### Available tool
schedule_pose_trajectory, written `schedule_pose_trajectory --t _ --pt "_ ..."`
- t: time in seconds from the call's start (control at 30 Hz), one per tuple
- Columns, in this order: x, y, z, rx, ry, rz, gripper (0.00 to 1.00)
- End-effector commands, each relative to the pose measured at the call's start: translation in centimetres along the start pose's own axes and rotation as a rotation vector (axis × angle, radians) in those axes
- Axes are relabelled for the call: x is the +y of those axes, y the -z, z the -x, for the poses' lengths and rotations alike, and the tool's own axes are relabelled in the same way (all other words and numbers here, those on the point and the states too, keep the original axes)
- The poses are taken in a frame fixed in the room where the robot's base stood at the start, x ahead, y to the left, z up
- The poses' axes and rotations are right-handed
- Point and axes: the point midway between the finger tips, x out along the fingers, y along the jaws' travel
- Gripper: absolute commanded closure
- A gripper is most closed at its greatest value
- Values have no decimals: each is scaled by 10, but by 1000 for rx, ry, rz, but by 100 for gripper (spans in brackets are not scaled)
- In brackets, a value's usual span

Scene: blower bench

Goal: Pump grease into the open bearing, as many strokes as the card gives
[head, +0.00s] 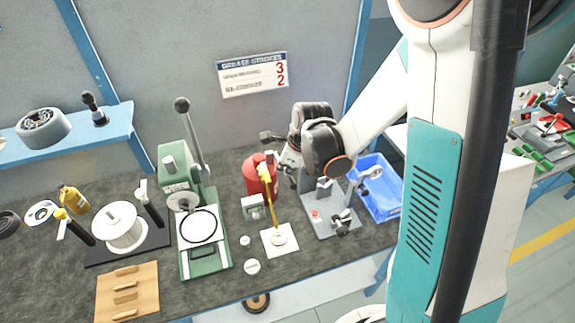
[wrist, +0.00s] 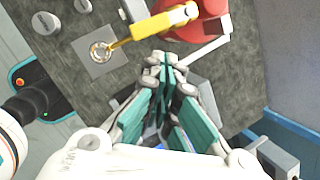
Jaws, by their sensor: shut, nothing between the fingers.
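The card (head: 252,75) on the back wall is headed "GREASE STROKES" and shows a 3 above a 2; its row labels are too blurred to read surely. The red grease pump (head: 261,176) stands on the bench, with a yellow spout (head: 268,196) reaching down to the open bearing (head: 279,240), which lies on a pale square plate. In the wrist view the spout (wrist: 165,22) ends at the bearing (wrist: 100,52), beside the red pump (wrist: 222,57). My gripper (wrist: 165,65) is shut and empty, close beside the pump. My arm hides part of this area in the head view.
A green press (head: 190,190) with a tall lever stands left of the pump. A grey fixture (head: 330,205) and a blue bin (head: 378,190) are to the right. Small round caps (head: 252,267) lie in front. A spool (head: 119,228) and wooden board (head: 127,292) are farther left.

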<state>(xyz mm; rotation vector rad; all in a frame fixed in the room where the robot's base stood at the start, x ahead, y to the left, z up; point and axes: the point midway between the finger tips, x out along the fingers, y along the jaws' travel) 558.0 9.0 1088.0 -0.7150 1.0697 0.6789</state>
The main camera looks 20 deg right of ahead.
Motion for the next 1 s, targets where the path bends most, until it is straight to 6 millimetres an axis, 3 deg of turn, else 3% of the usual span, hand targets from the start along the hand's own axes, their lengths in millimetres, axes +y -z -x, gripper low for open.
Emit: schedule_pose_trajectory --t 1.0 --pt "6 6 -8 0 -1 0 100"
